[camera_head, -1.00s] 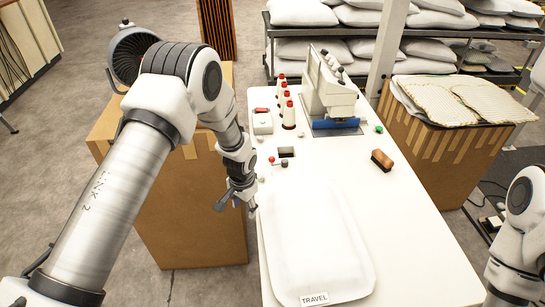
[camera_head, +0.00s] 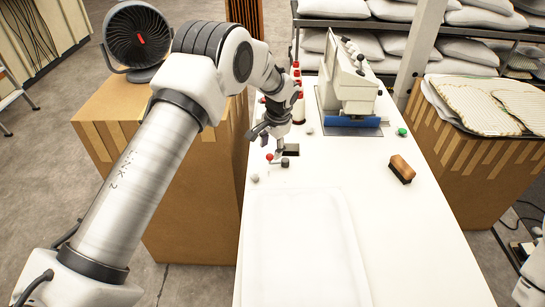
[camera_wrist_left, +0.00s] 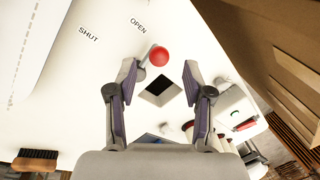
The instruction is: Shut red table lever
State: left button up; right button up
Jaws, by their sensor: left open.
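The red table lever shows in the head view as a red ball (camera_head: 269,157) with a dark grey pivot to its right, in front of the square hole (camera_head: 291,153) in the white table. In the left wrist view the red ball (camera_wrist_left: 158,56) is nearer the printed word OPEN (camera_wrist_left: 138,26) than SHUT (camera_wrist_left: 89,33). My left gripper (camera_head: 267,138) is open and empty, close to the lever. In the wrist view its fingertips (camera_wrist_left: 160,76) are on either side of the hole, with the ball just beyond them. The left finger partly hides the pivot. My right gripper is out of view.
A white pillow (camera_head: 305,245) lies on the near part of the table. Red-topped spools (camera_head: 297,95), a sewing machine (camera_head: 352,80) and a brown brush (camera_head: 401,168) stand farther back and right. A cardboard box (camera_head: 190,200) with a fan (camera_head: 138,38) stands left.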

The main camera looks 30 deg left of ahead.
aim_at(271, 154)
pick_arm(q)
jog(key=f, duration=0.1)
jog(key=f+p, duration=0.1)
jog(key=f, duration=0.3)
jog(key=shift+w+a, duration=0.3)
jog(key=shift+a, duration=0.1)
jog(key=shift+d+r, duration=0.1)
grip_shut()
